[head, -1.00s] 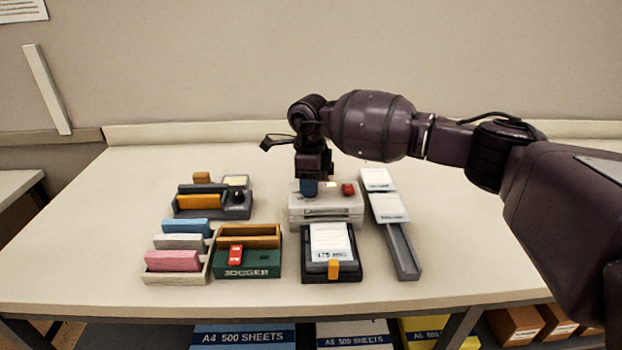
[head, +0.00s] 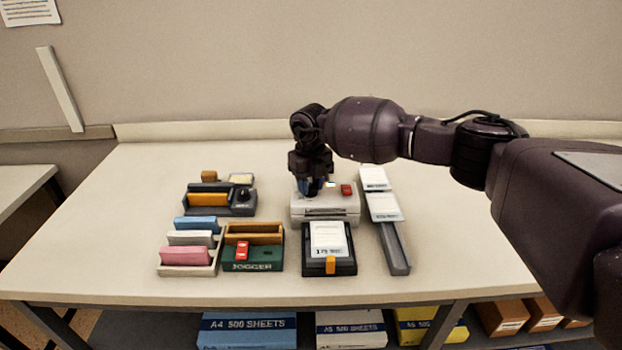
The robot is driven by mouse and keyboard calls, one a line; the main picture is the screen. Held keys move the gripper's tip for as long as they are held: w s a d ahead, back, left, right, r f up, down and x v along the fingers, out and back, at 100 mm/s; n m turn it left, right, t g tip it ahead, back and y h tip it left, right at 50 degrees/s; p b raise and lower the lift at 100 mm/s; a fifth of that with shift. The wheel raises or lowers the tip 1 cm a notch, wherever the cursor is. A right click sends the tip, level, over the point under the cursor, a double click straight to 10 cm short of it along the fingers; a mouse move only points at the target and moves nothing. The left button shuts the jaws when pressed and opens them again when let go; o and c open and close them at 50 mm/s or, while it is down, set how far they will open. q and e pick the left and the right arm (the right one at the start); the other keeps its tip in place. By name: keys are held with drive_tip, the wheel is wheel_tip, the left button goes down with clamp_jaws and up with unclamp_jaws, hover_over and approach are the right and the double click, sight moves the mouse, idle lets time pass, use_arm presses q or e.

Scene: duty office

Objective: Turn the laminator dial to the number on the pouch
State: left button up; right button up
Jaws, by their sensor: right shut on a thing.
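The laminator (head: 325,218) is a pale grey box in the middle of the table. A red button (head: 346,190) and a small lit display are on its top. My right gripper (head: 311,188) points down onto the top of the laminator, left of the button. It is shut on the dial, which it mostly hides; some blue shows between and beside the fingers. The dial's marks and setting cannot be read. In front, a white pouch (head: 328,235) lies on a black holder (head: 314,268) with an orange tab. Its print looks like 175, but is small. My left gripper is not in view.
Right of the laminator, two white cards (head: 384,207) lie by a grey rail (head: 396,252). Left stand a green jogger (head: 262,266), a rack (head: 208,270) of coloured blocks and a dark device (head: 230,210) with a knob. The table's left and right sides are clear.

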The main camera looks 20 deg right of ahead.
drive_tip(key=shift+r+m+p, duration=0.15)
drive_tip(key=shift+m+p, duration=0.35)
drive_tip(key=shift+m, duration=0.6)
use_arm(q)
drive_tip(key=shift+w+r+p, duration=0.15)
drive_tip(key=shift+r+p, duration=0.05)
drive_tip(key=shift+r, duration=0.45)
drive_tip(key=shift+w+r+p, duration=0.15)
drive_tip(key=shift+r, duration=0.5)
use_arm(e)
drive_tip(key=shift+m, duration=0.8)
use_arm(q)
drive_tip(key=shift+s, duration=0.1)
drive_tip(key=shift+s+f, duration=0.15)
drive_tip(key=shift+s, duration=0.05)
use_arm(e)
drive_tip(key=o, duration=0.9)
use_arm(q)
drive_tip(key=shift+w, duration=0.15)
